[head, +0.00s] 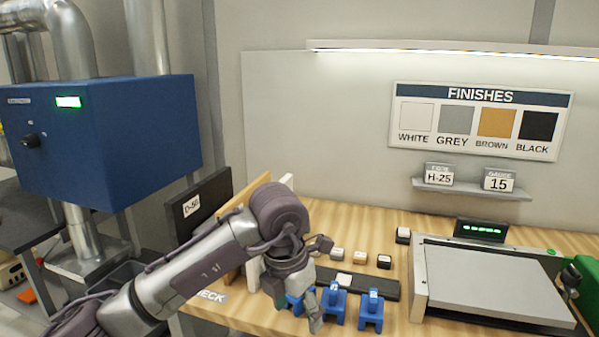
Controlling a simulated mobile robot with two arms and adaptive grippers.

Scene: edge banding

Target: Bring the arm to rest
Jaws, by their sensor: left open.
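My left arm (195,272) comes in from the lower left and reaches over the left part of the wooden bench. My left gripper (321,284) is open, with one finger pointing right and the other pointing down. I see nothing held in it. It is in front of the small blue holders (334,306), and one of them is partly hidden behind it. I cannot tell whether the gripper touches them. My right gripper is not in view.
A dark strip (385,289) and several small blocks (360,257) lie right of the gripper. A grey-topped machine (490,280) stands further right. Boards (245,190) stand upright behind my arm. A blue cabinet (110,135) is at left. Bare bench (240,312) shows at front left.

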